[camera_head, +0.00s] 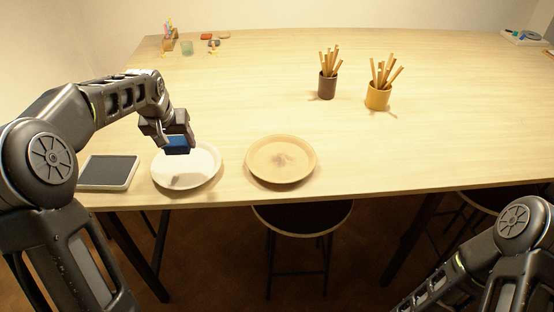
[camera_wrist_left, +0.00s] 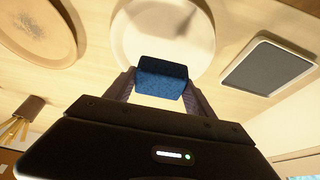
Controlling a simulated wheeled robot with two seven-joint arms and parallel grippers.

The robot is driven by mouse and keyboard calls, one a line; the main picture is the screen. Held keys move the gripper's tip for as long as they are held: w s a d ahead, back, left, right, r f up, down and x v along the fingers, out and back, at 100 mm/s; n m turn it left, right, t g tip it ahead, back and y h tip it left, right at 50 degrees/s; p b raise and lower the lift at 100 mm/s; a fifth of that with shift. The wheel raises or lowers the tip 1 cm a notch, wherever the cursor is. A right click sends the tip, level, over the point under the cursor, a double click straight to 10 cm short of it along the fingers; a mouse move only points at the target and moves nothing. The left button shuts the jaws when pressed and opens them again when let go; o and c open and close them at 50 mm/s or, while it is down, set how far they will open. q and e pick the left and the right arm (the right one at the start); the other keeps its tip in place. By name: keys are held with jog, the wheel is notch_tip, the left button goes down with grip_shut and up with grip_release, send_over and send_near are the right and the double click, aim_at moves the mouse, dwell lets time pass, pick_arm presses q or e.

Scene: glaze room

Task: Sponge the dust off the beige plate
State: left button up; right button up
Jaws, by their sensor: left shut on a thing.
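The beige plate (camera_head: 281,159) lies near the table's front edge, with a dark dusty patch at its middle. It also shows in the left wrist view (camera_wrist_left: 38,38) at the upper left. My left gripper (camera_head: 175,140) is shut on a blue sponge (camera_head: 177,146), which also shows between the fingers in the left wrist view (camera_wrist_left: 161,79). The gripper and sponge are over the back part of a white plate (camera_head: 190,170), left of the beige plate. I cannot tell for sure whether the sponge touches the white plate. My right arm shows at the lower right, but its gripper is out of view.
A dark tablet-like slab with a pale rim (camera_head: 109,172) lies left of the white plate. A dark cup (camera_head: 327,87) and a yellow cup (camera_head: 377,97) hold wooden sticks farther back. Small items stand at the far left corner. A stool (camera_head: 303,217) is below the front edge.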

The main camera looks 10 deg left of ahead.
pick_arm(q)
jog(key=shift+m+h, duration=0.3)
jog(key=shift+m, duration=0.4)
jog(key=d+f, duration=0.1)
jog(key=d, duration=0.2)
jog(key=d+f, duration=0.1)
jog(key=d, duration=0.3)
jog(key=d+f, duration=0.1)
jog(key=d, duration=0.3)
jog(key=shift+s+d+f, duration=0.15)
jog(key=shift+s+f, duration=0.15)
jog(key=s+d+f, duration=0.1)
jog(key=d, duration=0.3)
jog(key=s+d+f+m, duration=0.1)
jog(key=d, duration=0.3)
jog(key=s+d+f+m+b, duration=0.1)
jog(key=s+d, duration=0.1)
jog(key=d, duration=0.2)
jog(key=shift+d+f+h, duration=0.1)
jog(key=shift+f+h, duration=0.2)
jog(key=shift+h, duration=0.1)
